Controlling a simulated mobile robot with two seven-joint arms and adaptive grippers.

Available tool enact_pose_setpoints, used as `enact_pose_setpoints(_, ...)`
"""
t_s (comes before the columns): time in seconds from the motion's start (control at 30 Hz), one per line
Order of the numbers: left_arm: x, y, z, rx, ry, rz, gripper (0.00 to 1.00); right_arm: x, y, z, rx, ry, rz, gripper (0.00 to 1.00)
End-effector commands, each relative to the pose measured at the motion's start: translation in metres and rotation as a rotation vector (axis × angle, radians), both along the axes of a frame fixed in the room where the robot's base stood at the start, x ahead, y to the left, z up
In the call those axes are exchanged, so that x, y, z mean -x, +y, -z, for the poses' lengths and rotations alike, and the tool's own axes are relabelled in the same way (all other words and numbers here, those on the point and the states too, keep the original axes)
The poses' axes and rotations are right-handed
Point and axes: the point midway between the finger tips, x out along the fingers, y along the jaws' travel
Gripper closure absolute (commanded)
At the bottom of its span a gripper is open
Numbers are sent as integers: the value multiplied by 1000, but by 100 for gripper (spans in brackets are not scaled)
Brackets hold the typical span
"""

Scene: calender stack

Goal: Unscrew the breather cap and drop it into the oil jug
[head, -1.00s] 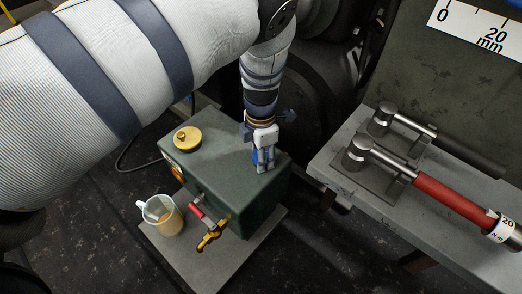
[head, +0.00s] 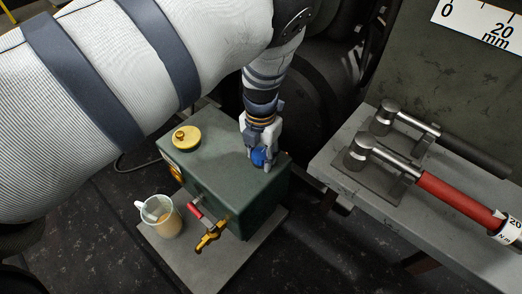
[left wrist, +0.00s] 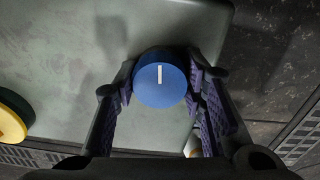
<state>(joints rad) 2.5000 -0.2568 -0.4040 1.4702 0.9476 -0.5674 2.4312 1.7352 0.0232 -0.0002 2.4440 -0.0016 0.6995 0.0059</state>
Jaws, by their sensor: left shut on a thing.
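The breather cap (head: 259,158) is a round blue knob with a white mark, at the right end of the dark green box's (head: 224,148) top. In the left wrist view the cap (left wrist: 160,82) sits between the two fingers. My left gripper (head: 260,155) points down over the box and is shut on the cap. I cannot tell whether the cap is still seated or slightly raised. The oil jug (head: 147,212) is a pale cup with a handle, holding tan liquid, on the plate left of the box. My right gripper is not in view.
A yellow cap (head: 186,139) sits on the box's left top. A valve with a red lever (head: 202,215) and brass spout (head: 211,237) sticks out near the jug.

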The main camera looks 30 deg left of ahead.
Motion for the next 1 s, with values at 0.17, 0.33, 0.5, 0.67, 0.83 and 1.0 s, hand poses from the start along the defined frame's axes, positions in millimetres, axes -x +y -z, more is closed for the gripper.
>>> enact_pose_setpoints(0.17,2,-1,3,1,6,-100,87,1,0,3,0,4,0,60)
enact_pose_setpoints(0.33,2,-1,2,1,5,-190,87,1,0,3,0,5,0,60)
enact_pose_setpoints(0.5,2,-1,2,1,5,-188,44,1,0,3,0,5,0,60)
enact_pose_setpoints(0.67,1,-1,1,1,3,-187,39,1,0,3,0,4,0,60)
enact_pose_setpoints(0.83,0,0,-1,1,1,-187,39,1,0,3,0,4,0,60)
enact_pose_setpoints(1.0,-1,0,-31,0,-3,-187,39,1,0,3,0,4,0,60)
